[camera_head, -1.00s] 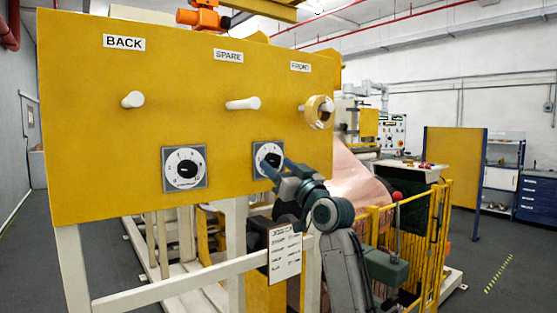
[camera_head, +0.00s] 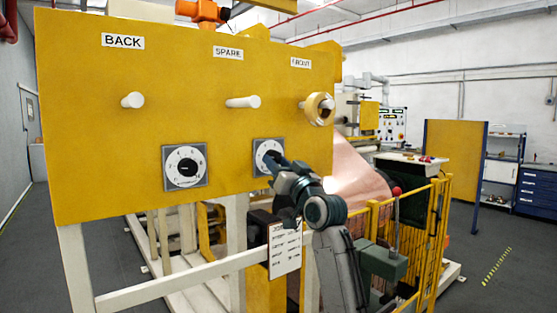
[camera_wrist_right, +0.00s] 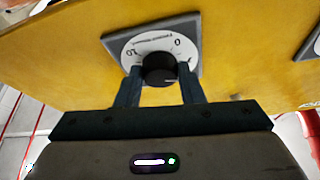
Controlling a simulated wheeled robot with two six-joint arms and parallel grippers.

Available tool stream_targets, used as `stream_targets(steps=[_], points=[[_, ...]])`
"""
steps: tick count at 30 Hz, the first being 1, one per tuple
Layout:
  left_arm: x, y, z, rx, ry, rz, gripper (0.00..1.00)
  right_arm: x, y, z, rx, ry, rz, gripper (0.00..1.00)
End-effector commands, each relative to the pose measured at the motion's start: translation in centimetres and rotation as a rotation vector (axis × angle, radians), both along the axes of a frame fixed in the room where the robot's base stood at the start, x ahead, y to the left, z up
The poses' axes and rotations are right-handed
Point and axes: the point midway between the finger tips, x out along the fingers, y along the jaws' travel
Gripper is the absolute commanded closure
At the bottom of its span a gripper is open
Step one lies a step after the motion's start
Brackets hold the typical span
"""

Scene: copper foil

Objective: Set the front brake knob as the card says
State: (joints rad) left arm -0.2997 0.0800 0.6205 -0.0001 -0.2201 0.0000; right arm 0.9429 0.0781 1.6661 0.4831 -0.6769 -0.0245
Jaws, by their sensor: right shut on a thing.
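The yellow panel (camera_head: 110,90) carries two dials with black knobs on square grey plates. The right dial (camera_head: 261,150) sits below the spare and front pegs. My right gripper (camera_head: 270,160) reaches it from the lower right. In the right wrist view my right gripper (camera_wrist_right: 160,82) has its two fingers on either side of the black knob (camera_wrist_right: 160,68) and is shut on it. Its dial plate (camera_wrist_right: 125,45) shows 0 and 10; the pointer cannot be read. The card (camera_head: 285,250) hangs below the panel; its text is too small to read. My left gripper is not in view.
The left dial (camera_head: 184,166) is free. Pegs stick out under the BACK, SPARE and FRONT labels; a tape roll (camera_head: 319,108) hangs on the front peg. A yellow fence (camera_head: 430,220) and a copper foil web (camera_head: 355,175) stand right of the panel.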

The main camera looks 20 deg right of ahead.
Motion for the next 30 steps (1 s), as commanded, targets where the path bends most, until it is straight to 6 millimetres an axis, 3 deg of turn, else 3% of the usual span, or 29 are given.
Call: stream_targets(steps=[1,9,23,24,27,30], points=[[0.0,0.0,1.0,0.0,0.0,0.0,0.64,0.0,0.2,0.4,0.037,0.017,0.001,0.88],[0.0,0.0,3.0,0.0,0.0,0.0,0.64,-0.1,0.3,0.3,0.23,0.086,0.001,0.88],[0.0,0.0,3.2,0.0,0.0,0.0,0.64,-0.1,0.3,0.1,0.282,0.102,0.001,0.88],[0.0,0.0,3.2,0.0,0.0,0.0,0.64,-0.1,0.3,0.1,0.282,0.102,0.001,0.59],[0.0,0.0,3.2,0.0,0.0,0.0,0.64,-0.1,0.3,0.1,0.282,0.102,0.001,0.44],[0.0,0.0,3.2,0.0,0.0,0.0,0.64,-0.1,0.3,0.1,0.28,0.103,0.001,0.44]])
